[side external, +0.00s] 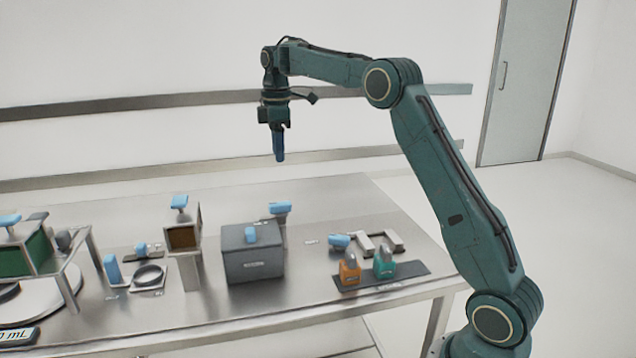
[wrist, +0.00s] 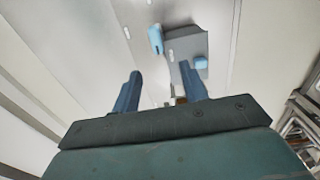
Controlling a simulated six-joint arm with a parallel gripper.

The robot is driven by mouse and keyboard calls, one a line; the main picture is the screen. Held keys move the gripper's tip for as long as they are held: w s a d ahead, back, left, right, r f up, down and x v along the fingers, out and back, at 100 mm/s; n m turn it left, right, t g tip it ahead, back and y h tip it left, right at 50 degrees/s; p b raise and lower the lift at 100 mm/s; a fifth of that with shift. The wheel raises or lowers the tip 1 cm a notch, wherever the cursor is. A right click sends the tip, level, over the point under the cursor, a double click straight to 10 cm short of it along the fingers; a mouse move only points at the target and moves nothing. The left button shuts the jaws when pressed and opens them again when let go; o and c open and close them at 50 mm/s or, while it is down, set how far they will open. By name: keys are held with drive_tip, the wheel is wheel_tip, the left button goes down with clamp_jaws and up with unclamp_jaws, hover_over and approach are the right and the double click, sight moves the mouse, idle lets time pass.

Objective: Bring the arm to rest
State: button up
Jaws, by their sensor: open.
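My gripper (side external: 279,146) hangs pointing down, high above the back of the metal table (side external: 330,205) in the side view. In the wrist view my gripper (wrist: 160,88) shows two blue fingers spread apart with nothing between them. My arm is raised and bent, clear of everything on the table. A grey bin (side external: 253,268) with a blue handle on its lid stands on the table, lower than the gripper. The grey bin also shows in the wrist view (wrist: 185,45), beyond the fingertips.
The air around my gripper is free.

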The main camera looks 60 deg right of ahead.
drive_tip(key=s+a+r+m+t, duration=0.1)
drive_tip(key=s+a+r+m, duration=0.15)
drive_tip(key=s+a, duration=0.45)
drive_tip(key=s+a+r+m+t, duration=0.2)
drive_tip(key=s+a+r, duration=0.25)
drive_tip(key=s, duration=0.35)
drive_tip(key=s+a+f+m+t, duration=0.1)
drive_tip(key=s+a+f+m, duration=0.1)
drive_tip(key=s, duration=0.7)
drive_tip(key=s+a+f+m+t, duration=0.1)
drive_tip(key=s+a+f+m, duration=0.1)
drive_tip(key=s+a+f, duration=0.2)
drive_tip(key=s+f, duration=0.3)
drive_tip(key=s, duration=0.3)
drive_tip(key=shift+s+a+f, duration=0.15)
drive_tip(key=shift+s+f, duration=0.05)
